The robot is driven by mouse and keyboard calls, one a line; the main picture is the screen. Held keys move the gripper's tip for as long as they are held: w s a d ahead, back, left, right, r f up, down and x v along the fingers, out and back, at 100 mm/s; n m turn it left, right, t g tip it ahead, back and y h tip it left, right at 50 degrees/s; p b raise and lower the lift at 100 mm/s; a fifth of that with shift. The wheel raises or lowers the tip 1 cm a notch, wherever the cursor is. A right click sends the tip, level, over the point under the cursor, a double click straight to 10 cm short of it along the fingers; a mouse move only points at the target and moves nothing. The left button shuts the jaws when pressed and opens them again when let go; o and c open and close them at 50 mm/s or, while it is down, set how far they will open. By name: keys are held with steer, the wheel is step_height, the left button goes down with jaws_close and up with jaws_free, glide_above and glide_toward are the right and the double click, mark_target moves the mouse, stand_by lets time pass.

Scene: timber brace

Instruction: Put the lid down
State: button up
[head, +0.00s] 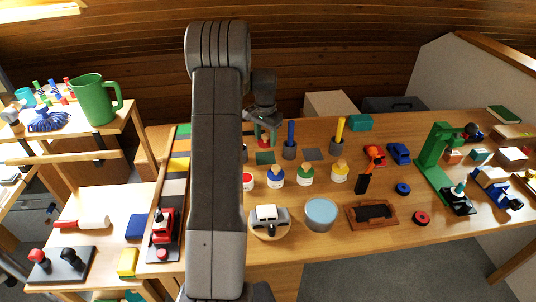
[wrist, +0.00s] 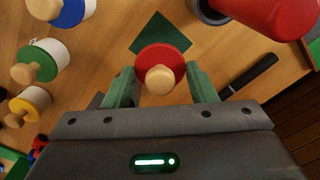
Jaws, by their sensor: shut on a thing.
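The lid in my grip is a red disc (wrist: 149,56) with a round wooden knob, seen in the wrist view. The green fingers of my gripper (wrist: 160,78) stand on either side of it, shut on it. A dark green square (wrist: 172,35) lies on the tabletop beyond the lid, partly covered by it in this view. In the head view my gripper (head: 265,135) is over the back of the table, above the green square (head: 265,158). The lid's underside and its gap to the table are hidden.
A grey square (head: 313,154) lies beside cups holding blue (head: 291,133) and yellow (head: 340,130) sticks. A red cylinder (wrist: 270,12) rises close by.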

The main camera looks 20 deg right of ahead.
mark_target(265, 157)
steer(key=shift+f, duration=3.35)
steer(key=shift+f, duration=0.1)
steer(key=o, duration=0.9)
steer(key=shift+o, duration=0.2)
step_height(265, 157, up, 12)
steer(key=shift+r, duration=0.15)
